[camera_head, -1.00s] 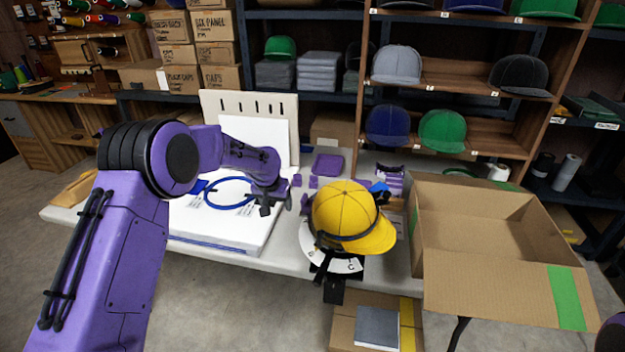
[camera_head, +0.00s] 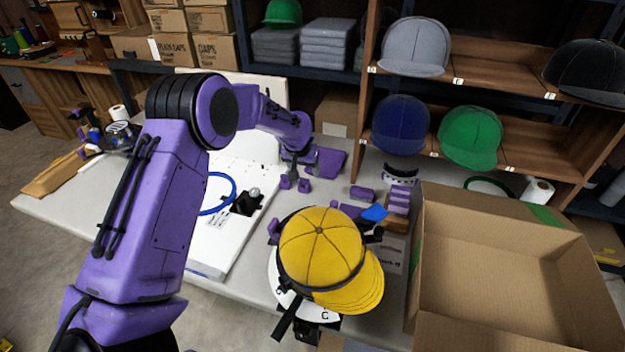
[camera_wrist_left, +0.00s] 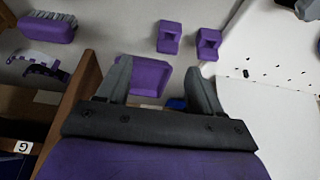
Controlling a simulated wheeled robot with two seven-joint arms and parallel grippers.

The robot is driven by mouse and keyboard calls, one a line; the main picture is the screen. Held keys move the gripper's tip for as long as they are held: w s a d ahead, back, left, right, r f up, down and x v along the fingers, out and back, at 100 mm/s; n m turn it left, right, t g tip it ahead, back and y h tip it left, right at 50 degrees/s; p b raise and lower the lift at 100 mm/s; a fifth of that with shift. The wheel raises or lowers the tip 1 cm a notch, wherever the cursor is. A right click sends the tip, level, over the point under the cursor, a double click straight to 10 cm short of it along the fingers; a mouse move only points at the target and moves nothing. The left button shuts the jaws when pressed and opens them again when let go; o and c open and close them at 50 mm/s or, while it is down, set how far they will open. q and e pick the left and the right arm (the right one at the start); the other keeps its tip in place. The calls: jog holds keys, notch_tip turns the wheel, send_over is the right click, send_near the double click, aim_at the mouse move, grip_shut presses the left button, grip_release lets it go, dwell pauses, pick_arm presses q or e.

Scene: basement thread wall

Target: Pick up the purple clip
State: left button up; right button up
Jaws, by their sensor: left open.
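Two small purple clips stand on the table near the white board: one (camera_head: 285,182) on the left and one (camera_head: 304,185) beside it. In the left wrist view they show as a left block (camera_wrist_left: 168,37) and a right block (camera_wrist_left: 208,43), beyond the fingertips. Which one is meant I cannot tell. My left gripper (camera_head: 295,160) is just behind and above them in the head view. In the left wrist view its jaws (camera_wrist_left: 160,66) are open and empty, with a purple tray (camera_wrist_left: 148,78) showing between them. My right gripper is not in view.
A yellow cap (camera_head: 322,248) on a stand is in front. An open cardboard box (camera_head: 500,255) stands at the right. A blue hoop (camera_head: 206,205) lies on the white board at the left. A purple brush (camera_wrist_left: 47,28) and cap shelves (camera_head: 480,75) are nearby.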

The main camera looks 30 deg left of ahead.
aim_at(304, 180)
pick_arm(q)
jog(key=shift+s+a+f, duration=0.15)
jog(key=shift+f, duration=0.35)
jog(key=shift+s+a+f, duration=0.1)
jog(key=shift+a+f, duration=0.05)
jog(key=shift+f, duration=0.35)
jog(key=x, duration=0.6)
jog(key=shift+w+a+f+p, duration=0.2)
jog(key=shift+w+a+p, duration=0.05)
jog(key=shift+a+p, duration=0.05)
jog(key=shift+r, duration=0.1)
jog(key=c, duration=1)
